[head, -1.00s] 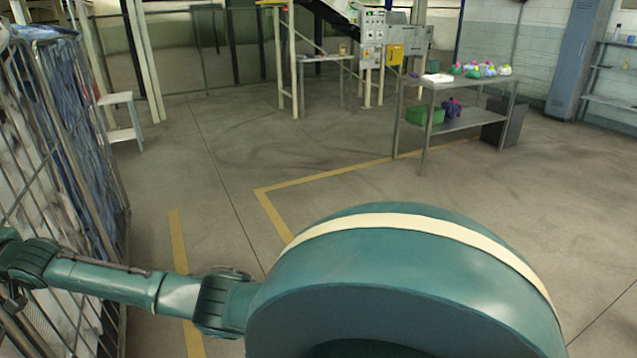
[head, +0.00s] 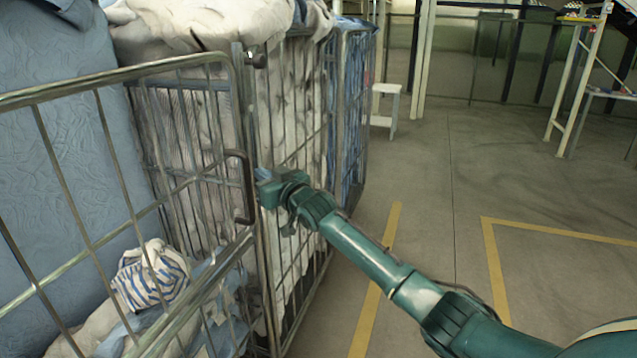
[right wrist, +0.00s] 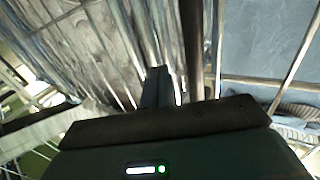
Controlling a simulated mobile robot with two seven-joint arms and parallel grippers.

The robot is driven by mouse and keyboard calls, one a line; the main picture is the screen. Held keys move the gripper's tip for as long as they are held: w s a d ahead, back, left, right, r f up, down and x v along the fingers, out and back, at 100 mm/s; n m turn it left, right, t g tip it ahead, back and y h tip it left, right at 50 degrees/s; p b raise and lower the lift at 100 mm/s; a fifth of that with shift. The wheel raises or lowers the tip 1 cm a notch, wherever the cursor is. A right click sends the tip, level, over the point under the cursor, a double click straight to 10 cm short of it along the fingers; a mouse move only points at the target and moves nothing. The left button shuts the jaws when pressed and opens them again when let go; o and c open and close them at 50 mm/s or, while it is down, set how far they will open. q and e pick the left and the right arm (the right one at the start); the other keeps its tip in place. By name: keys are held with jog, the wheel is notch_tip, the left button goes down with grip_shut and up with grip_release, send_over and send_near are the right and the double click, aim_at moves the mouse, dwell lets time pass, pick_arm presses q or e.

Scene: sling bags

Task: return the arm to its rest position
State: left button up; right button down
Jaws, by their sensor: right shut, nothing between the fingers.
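My right arm (head: 375,260) is dark green and reaches in from the lower right in the head view. Its right gripper (head: 266,185) is at the corner of a wire cage trolley (head: 247,130), close to its dark upright handle (head: 238,188). I cannot tell whether it touches the bars. In the right wrist view the fingers (right wrist: 157,85) are together, with nothing between them, and cage bars and pale cloth lie beyond. My left gripper is not in view.
The cage holds blue fabric (head: 60,150) and a blue-striped cloth bundle (head: 150,275). More laundry cages (head: 350,110) stand behind it. A small white step stool (head: 388,105) is farther back. The floor (head: 450,190) to the right, with yellow lines, is clear.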

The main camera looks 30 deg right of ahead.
pick_arm(q)
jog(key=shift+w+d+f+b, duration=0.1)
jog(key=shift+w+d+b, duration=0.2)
jog(key=shift+b, duration=0.4)
pick_arm(e)
jog(key=s+d, duration=0.6)
jog(key=d, duration=0.1)
jog(key=shift+s+d+f, duration=0.15)
jog(key=shift+s+f, duration=0.2)
jog(key=shift+s, duration=0.05)
jog(key=s+a+f+g, duration=0.2)
jog(key=s+a+f, duration=0.4)
jog(key=s+f, duration=0.65)
jog(key=s+a+f+g, duration=0.3)
jog(key=s+a+f, duration=0.3)
jog(key=s+f, duration=0.6)
pick_arm(q)
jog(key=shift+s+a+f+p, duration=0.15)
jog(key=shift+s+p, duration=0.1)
jog(key=shift+p, duration=0.15)
pick_arm(e)
jog(key=s+f, duration=0.2)
jog(key=s, duration=0.4)
jog(key=s+a+f+g+h, duration=0.1)
jog(key=s+f, duration=0.2)
jog(key=s, duration=0.3)
jog(key=shift+f+g, duration=0.25)
jog(key=shift+g, duration=0.05)
jog(key=shift+s+a, duration=0.1)
jog(key=shift+a, duration=0.05)
